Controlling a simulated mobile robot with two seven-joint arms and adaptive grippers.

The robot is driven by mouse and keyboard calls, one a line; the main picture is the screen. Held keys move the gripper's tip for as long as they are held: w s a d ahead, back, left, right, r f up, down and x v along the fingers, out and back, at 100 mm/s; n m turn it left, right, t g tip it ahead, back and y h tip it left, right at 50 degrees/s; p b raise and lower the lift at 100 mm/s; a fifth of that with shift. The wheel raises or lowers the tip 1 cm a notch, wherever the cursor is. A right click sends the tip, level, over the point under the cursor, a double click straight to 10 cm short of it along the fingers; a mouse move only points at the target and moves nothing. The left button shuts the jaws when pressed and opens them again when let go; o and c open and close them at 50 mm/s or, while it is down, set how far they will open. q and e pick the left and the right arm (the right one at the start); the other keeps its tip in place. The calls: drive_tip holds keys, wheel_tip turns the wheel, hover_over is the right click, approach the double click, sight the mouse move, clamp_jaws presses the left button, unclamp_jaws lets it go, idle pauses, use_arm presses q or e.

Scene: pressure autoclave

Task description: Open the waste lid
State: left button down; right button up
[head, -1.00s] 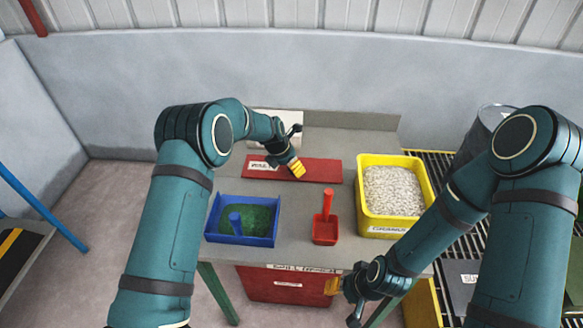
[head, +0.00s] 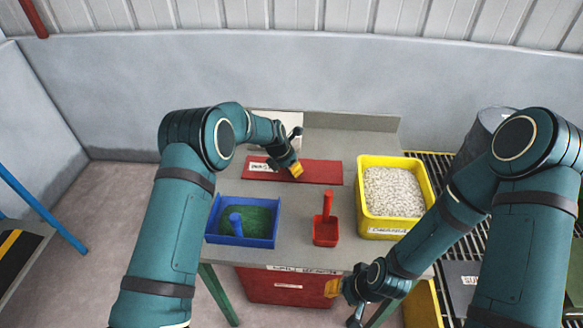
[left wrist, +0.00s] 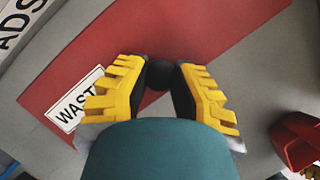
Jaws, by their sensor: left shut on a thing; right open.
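The waste lid (head: 322,172) is a flat red panel with a white label, lying flush on the grey table behind the bins. It also fills much of the left wrist view (left wrist: 215,35), where the label reads "WAST". My left gripper (head: 296,171) is down at the lid's middle. In the left wrist view its yellow-tipped fingers (left wrist: 160,88) are closed around a small dark round knob (left wrist: 158,74); the fingers partly hide it. My right gripper (head: 334,288) is open and empty, low in front of the table's front edge.
A blue bin (head: 262,241) with green contents, a red scoop (head: 326,232) and a yellow bin (head: 370,225) of white pellets stand in front of the lid. A red container (head: 285,287) is under the table. A grey drum (head: 490,128) stands at right.

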use_arm(q)
drive_tip(key=shift+w+r, duration=0.2)
drive_tip(key=shift+r, duration=0.1)
use_arm(e)
drive_tip(key=shift+r, duration=0.15)
